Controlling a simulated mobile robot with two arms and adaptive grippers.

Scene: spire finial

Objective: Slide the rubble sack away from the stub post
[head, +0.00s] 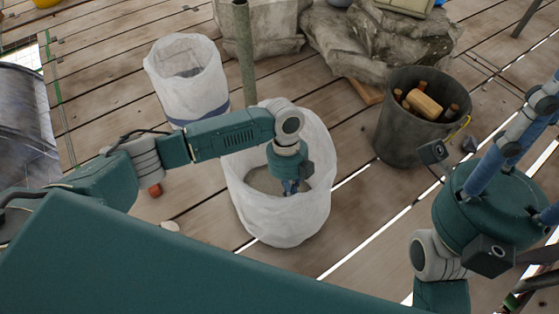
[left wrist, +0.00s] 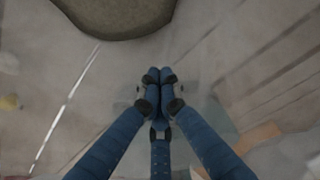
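A white sack (head: 318,216) with an open mouth and a grey-brown interior stands mid-floor in the head view. The green-grey stub post (head: 245,50) rises directly behind its back left rim; a gap between them cannot be made out. My left arm crosses over the sack, and my left gripper (head: 290,187) points down at its mouth. Whether it touches the sack is unclear. In the left wrist view its blue fingers (left wrist: 158,90) are together with nothing visible between them. My right gripper (head: 520,140) is at the right edge, clear of the sack; its fingertips are cut off.
A second white sack (head: 188,78) stands left of the post. A dark bucket (head: 400,135) with wooden-handled tools stands to the right. Grey draped bundles (head: 345,40) lie behind. Plank floor in front of the sack is mostly clear, with gaps between boards.

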